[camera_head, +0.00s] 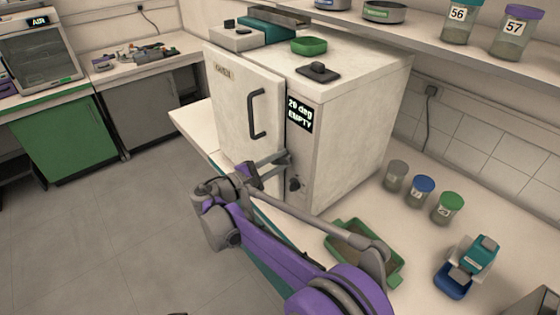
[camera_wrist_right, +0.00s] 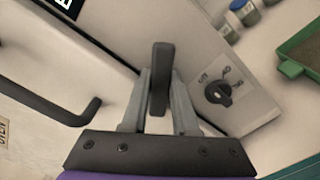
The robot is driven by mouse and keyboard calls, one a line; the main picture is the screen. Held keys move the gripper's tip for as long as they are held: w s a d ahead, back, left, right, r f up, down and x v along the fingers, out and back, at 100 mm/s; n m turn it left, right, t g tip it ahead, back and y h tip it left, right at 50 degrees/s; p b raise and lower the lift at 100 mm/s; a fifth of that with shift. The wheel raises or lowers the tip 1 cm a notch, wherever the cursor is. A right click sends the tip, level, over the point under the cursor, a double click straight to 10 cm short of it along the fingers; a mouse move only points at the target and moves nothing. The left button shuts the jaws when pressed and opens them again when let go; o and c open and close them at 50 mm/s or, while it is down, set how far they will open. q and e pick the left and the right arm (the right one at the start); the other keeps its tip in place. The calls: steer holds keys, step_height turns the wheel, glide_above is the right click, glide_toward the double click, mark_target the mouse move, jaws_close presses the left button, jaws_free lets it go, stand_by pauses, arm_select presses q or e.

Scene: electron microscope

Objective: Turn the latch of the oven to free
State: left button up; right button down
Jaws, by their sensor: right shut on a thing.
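The white oven (camera_head: 345,120) stands on the bench, and its front door (camera_head: 235,110) with a dark bar handle (camera_head: 255,113) looks shut. The handle also shows at the left of the right wrist view (camera_wrist_right: 75,115). A dark latch (camera_wrist_right: 161,75) sits at the door's edge beside the front panel. My right gripper (camera_head: 276,162) is shut on the latch, with a finger on each side of it in the right wrist view (camera_wrist_right: 158,100). In the head view the gripper mostly hides the latch. My left gripper is not in view.
A dark control knob (camera_wrist_right: 218,93) is on the panel close to the gripper. The panel display (camera_head: 299,113) reads "29 deg EMPTY". A green tray (camera_head: 393,283), several jars (camera_head: 420,190) and a blue-teal device (camera_head: 468,265) stand on the bench at right. Floor is clear at left.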

stand_by(0.4)
steer(key=c, duration=0.7)
jaws_free()
